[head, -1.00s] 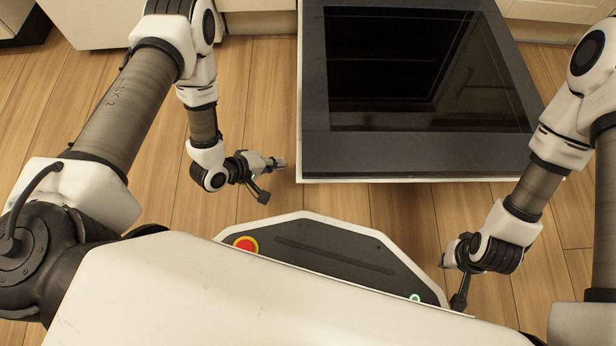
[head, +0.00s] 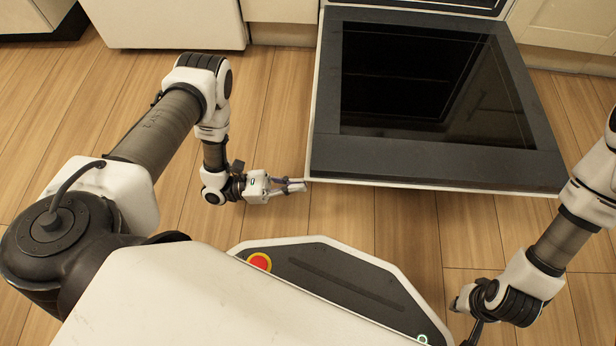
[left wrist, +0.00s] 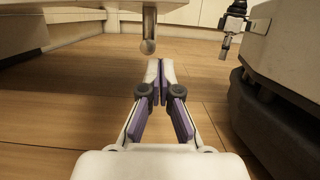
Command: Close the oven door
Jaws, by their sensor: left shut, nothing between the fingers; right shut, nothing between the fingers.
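The oven door (head: 440,165) lies folded down, open and roughly flat, with its dark glass panel facing up in the head view. My left gripper (head: 304,185) is at the near left corner of the door, shut and empty.
White cabinet fronts (head: 565,35) and a white appliance (head: 170,22) line the back. Wooden floor (head: 270,130) is open to the left of the door. My own base stands close in front of the door.

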